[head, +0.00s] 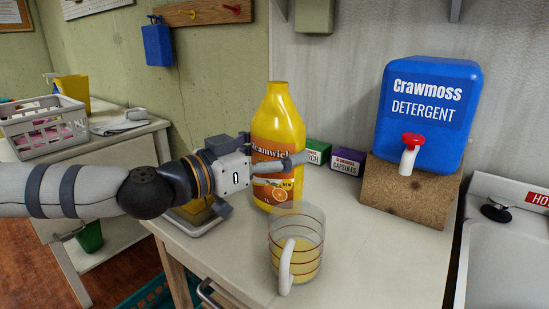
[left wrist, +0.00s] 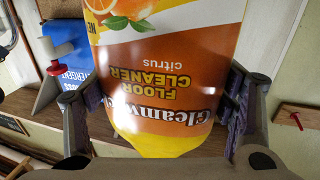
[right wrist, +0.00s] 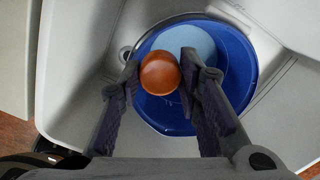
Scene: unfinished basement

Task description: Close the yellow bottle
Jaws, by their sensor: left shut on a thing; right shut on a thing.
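The yellow bottle (head: 280,112) of orange-labelled floor cleaner stands upright on the white table, its neck bare with no cap on it. My left gripper (head: 276,165) is shut around the bottle's body at label height. In the left wrist view the bottle (left wrist: 165,95) fills the space between the fingers (left wrist: 160,110) and appears upside down. My right gripper (right wrist: 159,72) is out of the head view. In the right wrist view it is shut on a round orange cap (right wrist: 160,74), held over a blue bucket.
A clear measuring cup (head: 297,250) with yellow liquid stands in front of the bottle. Small green (head: 318,152) and purple (head: 347,161) boxes and a blue detergent container (head: 425,110) on a cork block (head: 410,192) stand behind. The sink (head: 505,250) is at right; the blue bucket (right wrist: 240,60) sits below the cap.

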